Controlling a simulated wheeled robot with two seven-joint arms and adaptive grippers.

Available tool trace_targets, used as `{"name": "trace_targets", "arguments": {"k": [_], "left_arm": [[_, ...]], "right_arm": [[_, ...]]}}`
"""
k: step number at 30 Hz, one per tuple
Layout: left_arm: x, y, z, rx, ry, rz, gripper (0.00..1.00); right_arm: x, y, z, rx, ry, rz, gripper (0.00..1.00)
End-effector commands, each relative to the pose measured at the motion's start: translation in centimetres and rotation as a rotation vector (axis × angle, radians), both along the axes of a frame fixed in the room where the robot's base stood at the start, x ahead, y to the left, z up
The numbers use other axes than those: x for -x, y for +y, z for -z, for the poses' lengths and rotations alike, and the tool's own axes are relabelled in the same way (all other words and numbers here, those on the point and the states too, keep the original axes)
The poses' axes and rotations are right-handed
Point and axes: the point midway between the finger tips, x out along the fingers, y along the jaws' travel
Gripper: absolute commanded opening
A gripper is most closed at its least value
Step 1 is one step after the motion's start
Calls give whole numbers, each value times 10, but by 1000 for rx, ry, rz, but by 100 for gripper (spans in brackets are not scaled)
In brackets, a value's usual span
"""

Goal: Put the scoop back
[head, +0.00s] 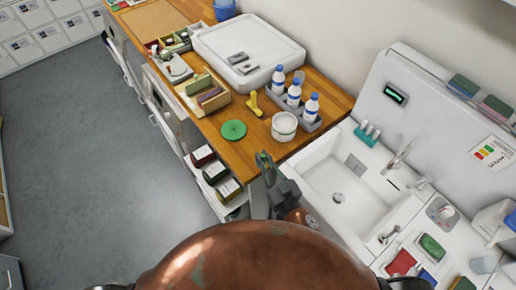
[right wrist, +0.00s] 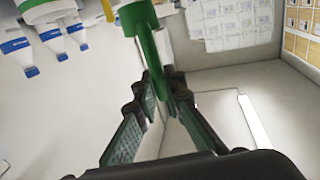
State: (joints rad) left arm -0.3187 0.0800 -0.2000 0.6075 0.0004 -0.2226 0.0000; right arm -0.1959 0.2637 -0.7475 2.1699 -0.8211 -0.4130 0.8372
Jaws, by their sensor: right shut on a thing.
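My right gripper (head: 264,160) is at the front edge of the wooden counter, just in front of a white tub (head: 284,127). It is shut on a green scoop, seen in the right wrist view (right wrist: 152,50) with its handle between the fingers and its wider end at the top of the picture. In the head view only a small bit of green shows at the fingertips. The tub stands upright, and its top looks uncovered. A round green lid (head: 233,130) lies flat on the counter left of the tub. My left gripper is in neither view.
Several white bottles with blue caps (head: 294,92) stand in a grey rack behind the tub. A yellow tool (head: 256,103) lies between lid and rack. A wooden box (head: 202,91) stands further left. A white sink (head: 340,190) is to the right.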

Motion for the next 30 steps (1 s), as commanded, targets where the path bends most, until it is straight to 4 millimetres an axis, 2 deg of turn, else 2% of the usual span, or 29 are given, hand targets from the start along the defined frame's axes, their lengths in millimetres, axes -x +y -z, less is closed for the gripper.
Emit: {"name": "trace_targets", "arguments": {"k": [5,9,12,18,26,30], "left_arm": [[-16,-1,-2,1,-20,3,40],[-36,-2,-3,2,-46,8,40],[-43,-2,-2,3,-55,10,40],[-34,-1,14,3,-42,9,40],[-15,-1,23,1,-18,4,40],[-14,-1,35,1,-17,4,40]], "right_arm": [[-30,4,13,3,-1,-7,0],[-63,5,28,4,-2,-6,0],[-87,6,38,0,-1,-5,0],[-116,7,77,-2,2,-4,0],[-132,7,93,-1,0,-5,0],[-138,7,115,-3,3,-3,0]]}}
